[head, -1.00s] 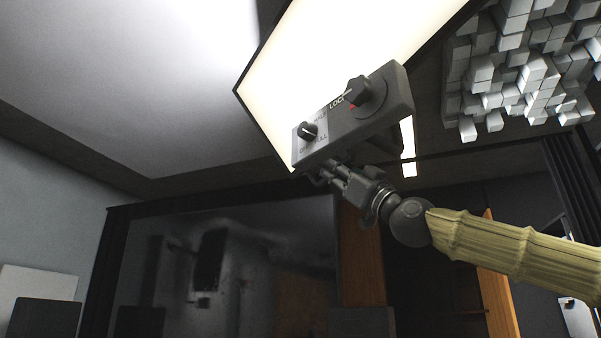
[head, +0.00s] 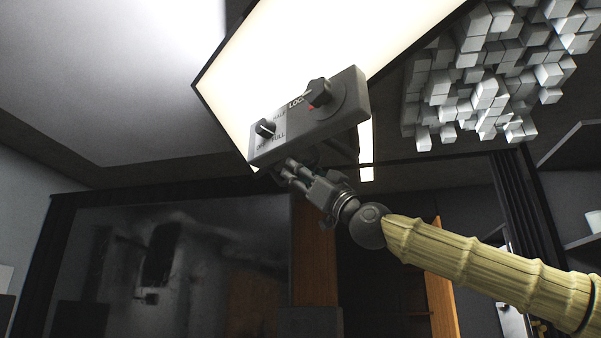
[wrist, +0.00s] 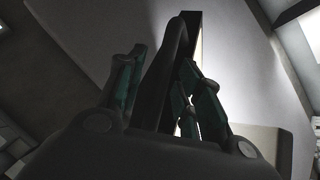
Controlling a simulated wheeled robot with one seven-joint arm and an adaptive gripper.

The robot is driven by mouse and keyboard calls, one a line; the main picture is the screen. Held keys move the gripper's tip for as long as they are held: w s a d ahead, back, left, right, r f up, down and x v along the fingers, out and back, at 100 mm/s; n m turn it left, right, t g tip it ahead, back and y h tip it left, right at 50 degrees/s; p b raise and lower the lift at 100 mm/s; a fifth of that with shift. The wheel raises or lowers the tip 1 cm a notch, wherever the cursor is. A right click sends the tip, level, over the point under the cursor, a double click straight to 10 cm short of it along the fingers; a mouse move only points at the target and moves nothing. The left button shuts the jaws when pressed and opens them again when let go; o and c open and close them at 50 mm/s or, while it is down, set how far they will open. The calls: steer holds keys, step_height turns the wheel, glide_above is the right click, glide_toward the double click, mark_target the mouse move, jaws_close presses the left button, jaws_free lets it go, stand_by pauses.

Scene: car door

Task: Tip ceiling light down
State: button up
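The ceiling light (head: 300,45) is a bright, tilted panel with a dark frame, high in the head view. A grey control box (head: 325,120) with two black knobs sits along its lower edge, marked LOCK, HALF, OFF and FULL. My gripper (head: 284,173) reaches up from below, right under the box; the box partly hides its fingertips. In the wrist view my gripper (wrist: 162,65) has its green-padded fingers apart, one on each side of a dark bar (wrist: 165,80). A small gap shows on the bar's left; contact on its right is unclear.
Grey block panels (head: 480,85) hang from the ceiling at the right. A large dark screen (head: 170,265) stands at the back left, with a wooden strip (head: 313,250) beside it. A shelf (head: 585,240) is at the right edge. Open air lies around the arm.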

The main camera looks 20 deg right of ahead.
steer(key=v, duration=1.2)
steer(key=shift+d, duration=0.15)
stand_by(0.3)
